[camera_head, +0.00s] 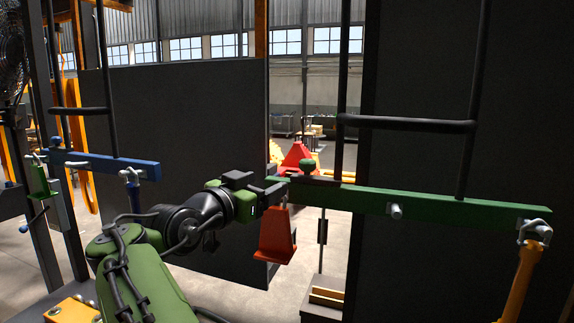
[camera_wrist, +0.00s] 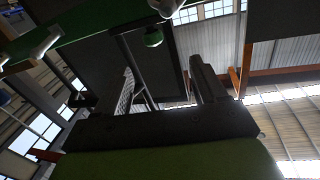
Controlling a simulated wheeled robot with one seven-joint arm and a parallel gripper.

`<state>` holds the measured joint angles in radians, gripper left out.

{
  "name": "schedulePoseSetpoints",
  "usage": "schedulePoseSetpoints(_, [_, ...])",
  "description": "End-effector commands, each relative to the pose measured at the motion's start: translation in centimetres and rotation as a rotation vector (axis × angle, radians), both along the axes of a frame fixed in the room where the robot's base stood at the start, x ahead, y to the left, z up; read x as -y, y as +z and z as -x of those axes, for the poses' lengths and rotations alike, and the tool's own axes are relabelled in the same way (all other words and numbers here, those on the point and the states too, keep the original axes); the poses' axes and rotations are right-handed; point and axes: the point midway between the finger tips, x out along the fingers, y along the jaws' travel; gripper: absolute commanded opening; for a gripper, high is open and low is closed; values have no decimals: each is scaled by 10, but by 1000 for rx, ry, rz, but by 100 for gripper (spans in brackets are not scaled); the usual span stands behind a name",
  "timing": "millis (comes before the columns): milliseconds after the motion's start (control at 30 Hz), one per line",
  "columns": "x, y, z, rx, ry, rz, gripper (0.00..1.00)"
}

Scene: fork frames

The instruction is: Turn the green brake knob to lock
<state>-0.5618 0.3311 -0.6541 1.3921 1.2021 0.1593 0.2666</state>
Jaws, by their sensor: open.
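The green brake knob (camera_head: 307,167) is a small rounded knob on top of the left end of a long green bar (camera_head: 450,205) in the head view. In the wrist view the knob (camera_wrist: 153,38) shows at the upper middle, beyond my fingers. My gripper (camera_head: 276,187) is open and just left of the knob, close to the bar's left end. No contact with the knob can be made out. In the wrist view my gripper (camera_wrist: 140,80) has nothing between its dark fingers.
A red tapered piece (camera_head: 275,240) hangs below my gripper. An orange handle (camera_head: 522,275) hangs from the bar's right end. A blue bar (camera_head: 105,164) with a blue knob (camera_head: 55,141) is at left. Dark panels (camera_head: 190,125) and upright black rails (camera_head: 472,90) stand around.

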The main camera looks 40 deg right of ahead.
Motion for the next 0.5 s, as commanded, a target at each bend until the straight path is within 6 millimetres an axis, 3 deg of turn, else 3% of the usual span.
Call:
schedulePoseSetpoints(167, [16, 3, -3, 5, -9, 6, 71])
schedulePoseSetpoints(500, [98, 6, -26, 0, -9, 4, 71])
